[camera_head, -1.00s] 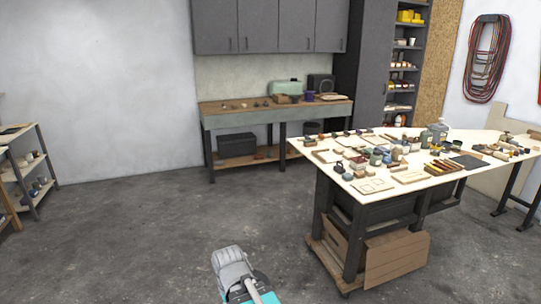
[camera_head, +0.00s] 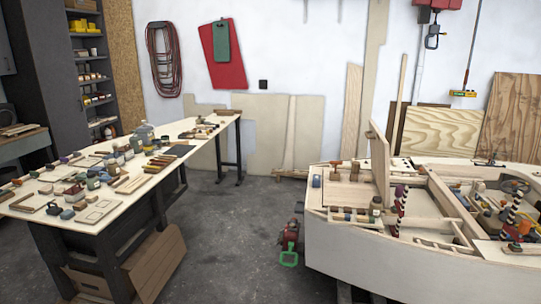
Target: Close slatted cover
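An upright wooden panel (camera_head: 379,158) stands on the plywood hull (camera_head: 380,268) at the right of the head view. It rises beside an opening in the deck and may be the slatted cover, raised. I cannot make out slats on it at this distance. My gripper is not in view.
A worktable (camera_head: 60,218) crowded with small tools and jars stands at the left, with a wooden crate (camera_head: 154,262) under it. A red and green item (camera_head: 289,240) lies on the floor near the hull. Free grey floor (camera_head: 228,235) runs between table and hull. Several small items sit on the deck.

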